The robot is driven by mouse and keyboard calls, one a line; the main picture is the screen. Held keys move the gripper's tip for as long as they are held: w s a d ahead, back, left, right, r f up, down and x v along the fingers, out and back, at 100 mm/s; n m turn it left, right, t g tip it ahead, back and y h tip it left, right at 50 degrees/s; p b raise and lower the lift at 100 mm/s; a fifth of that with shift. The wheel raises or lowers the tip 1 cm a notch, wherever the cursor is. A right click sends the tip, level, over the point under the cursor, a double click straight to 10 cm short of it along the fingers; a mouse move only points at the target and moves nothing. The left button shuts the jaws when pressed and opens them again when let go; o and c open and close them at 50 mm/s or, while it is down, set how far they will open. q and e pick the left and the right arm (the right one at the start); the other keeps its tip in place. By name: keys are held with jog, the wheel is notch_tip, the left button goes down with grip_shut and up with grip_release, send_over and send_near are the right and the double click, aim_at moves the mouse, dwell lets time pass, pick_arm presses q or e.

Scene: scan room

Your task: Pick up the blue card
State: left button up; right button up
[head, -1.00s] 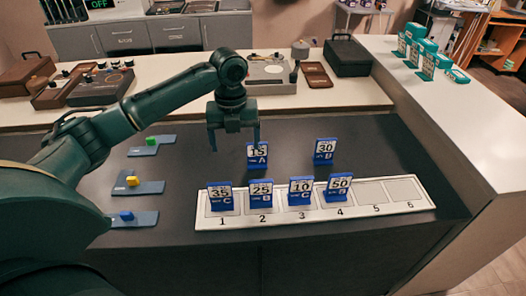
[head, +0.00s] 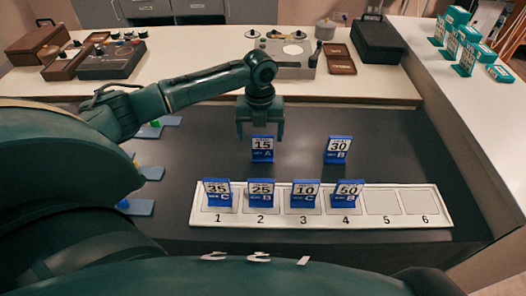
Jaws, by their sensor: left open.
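Several blue cards stand upright. Card 15 A (head: 262,149) and card 30 B (head: 338,150) stand on the dark counter behind the numbered white rack (head: 440,215). Card 35 C (head: 217,192), card 25 B (head: 261,193), card 10 C (head: 304,194) and card 60 (head: 347,193) stand in rack places 1 to 4. My left gripper (head: 260,135) is open and empty, pointing down at card 15 A. Its fingers show on either side of that card's top edge; I cannot tell whether they are around it or behind it. My right gripper is not in view.
Rack places 5 (head: 382,201) and 6 (head: 417,201) are empty. Teal boxes (head: 467,58) stand on the right-hand white counter. A black case (head: 377,41) and instruments sit on the back counter. Blue-grey trays at left are partly hidden by my arm.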

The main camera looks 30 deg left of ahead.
aim_at(263, 157)
pick_arm(q)
jog(key=shift+d+f+p, duration=0.2)
jog(key=shift+f, duration=1.15)
jog(key=shift+d+f+p, duration=0.15)
jog(key=shift+f, duration=1.2)
jog(key=shift+c, duration=0.3)
jog(key=c, duration=1)
